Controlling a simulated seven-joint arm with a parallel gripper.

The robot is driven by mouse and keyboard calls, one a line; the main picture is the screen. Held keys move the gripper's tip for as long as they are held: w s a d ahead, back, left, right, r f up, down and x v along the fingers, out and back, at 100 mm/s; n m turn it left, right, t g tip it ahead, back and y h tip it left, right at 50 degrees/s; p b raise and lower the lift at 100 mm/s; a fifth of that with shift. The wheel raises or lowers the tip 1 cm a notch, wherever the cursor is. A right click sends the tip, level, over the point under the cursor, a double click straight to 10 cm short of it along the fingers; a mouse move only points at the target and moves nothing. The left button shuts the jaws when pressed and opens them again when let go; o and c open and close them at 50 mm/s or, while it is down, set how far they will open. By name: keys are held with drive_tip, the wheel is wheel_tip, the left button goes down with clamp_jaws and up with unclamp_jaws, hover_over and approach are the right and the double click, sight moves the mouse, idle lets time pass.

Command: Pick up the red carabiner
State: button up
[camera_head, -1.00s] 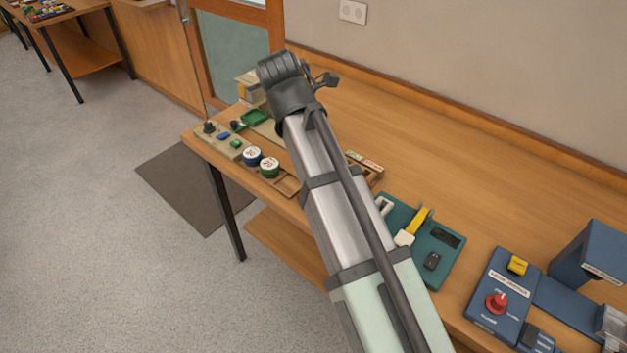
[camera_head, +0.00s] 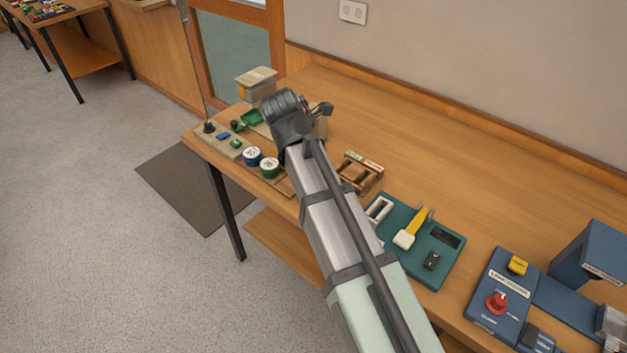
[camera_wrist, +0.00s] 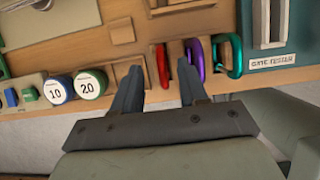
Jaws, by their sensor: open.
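In the wrist view, a red carabiner (camera_wrist: 162,66) hangs or stands upright at a wooden rack (camera_wrist: 215,20), between my fingertips in the picture. My gripper (camera_wrist: 158,72) is open and empty; I cannot tell how far short of the carabiner its fingers are. A purple carabiner (camera_wrist: 195,58) is just right of the right finger, with a dark red sliver beside that fingertip that I cannot make out. A green carabiner (camera_wrist: 234,55) is farther right. In the head view my gripper (camera_head: 318,108) is over the bench, mostly hidden by my wrist; no carabiner shows clearly there.
Two round weights (camera_wrist: 60,90), marked 10 and 20, stand left of the fingers. A teal gate tester (camera_wrist: 272,45) is at the right. A blue device with a red knob (camera_head: 497,302) sits farther right on the bench (camera_head: 400,130). The bench's back is clear.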

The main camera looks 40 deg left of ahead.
drive_tip(key=shift+s+x, duration=0.1)
drive_tip(key=shift+x, duration=1.25)
drive_tip(key=shift+s+x, duration=0.15)
drive_tip(key=shift+x, duration=1.15)
drive_tip(key=shift+d+f, duration=0.1)
drive_tip(key=shift+c, duration=0.4)
clamp_jaws()
